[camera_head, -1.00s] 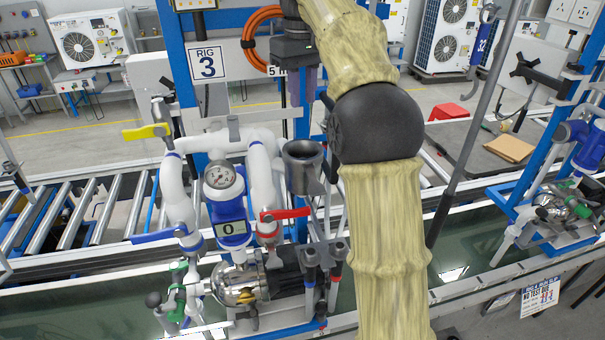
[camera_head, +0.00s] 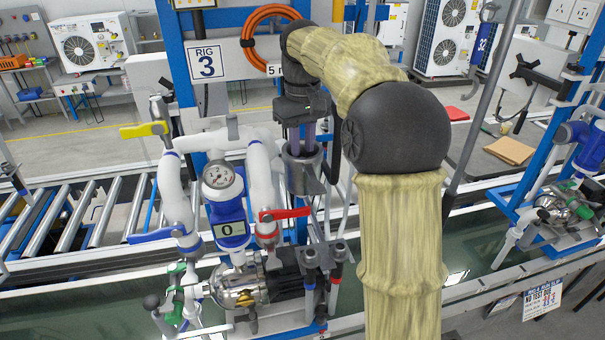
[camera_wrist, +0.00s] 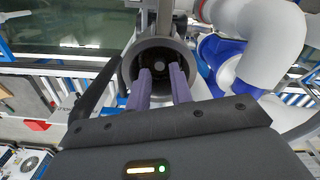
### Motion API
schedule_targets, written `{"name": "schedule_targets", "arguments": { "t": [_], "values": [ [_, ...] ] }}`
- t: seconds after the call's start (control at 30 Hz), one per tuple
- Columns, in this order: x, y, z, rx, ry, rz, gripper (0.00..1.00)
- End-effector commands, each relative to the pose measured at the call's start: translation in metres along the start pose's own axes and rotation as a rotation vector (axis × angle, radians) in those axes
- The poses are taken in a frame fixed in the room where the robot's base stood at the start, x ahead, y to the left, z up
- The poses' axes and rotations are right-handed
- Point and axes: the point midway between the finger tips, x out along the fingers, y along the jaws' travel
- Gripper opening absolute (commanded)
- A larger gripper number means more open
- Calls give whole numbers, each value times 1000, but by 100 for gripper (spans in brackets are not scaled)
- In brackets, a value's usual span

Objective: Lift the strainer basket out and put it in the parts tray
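The grey cylindrical strainer housing (camera_head: 300,179) stands open-topped on the rig, right of the white pipework. In the wrist view I look into its mouth, past the rim (camera_wrist: 127,70). A small round knob-like part (camera_wrist: 159,68) shows in the dark inside. The basket's body is hidden in there. My gripper (camera_head: 303,149) points down at the mouth, with its purple fingertips at or just inside the rim. In the wrist view the fingers (camera_wrist: 161,72) are apart, one on each side of the knob, with a gap visible. I cannot clearly identify the parts tray.
A red-handled valve (camera_head: 285,214) and a pressure gauge (camera_head: 218,176) stand close left of the housing. A pump (camera_head: 240,287) sits below. A roller conveyor (camera_head: 85,215) runs behind. A grey surface with a brown sheet (camera_head: 510,150) lies to the right.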

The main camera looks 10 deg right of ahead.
Motion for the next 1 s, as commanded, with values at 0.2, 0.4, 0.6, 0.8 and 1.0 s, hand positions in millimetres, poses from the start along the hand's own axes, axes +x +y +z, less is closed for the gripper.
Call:
{"name": "schedule_targets", "arguments": {
  "t": [0.2,0.4,0.6,0.8,1.0],
  "values": [
    [0,0,0,0,1,0,22],
    [6,0,0,0,-3,-1,22],
    [29,1,-3,0,-5,-2,22],
    [51,1,-3,0,-2,-1,22],
    [53,1,-3,0,0,0,22]
  ]
}}
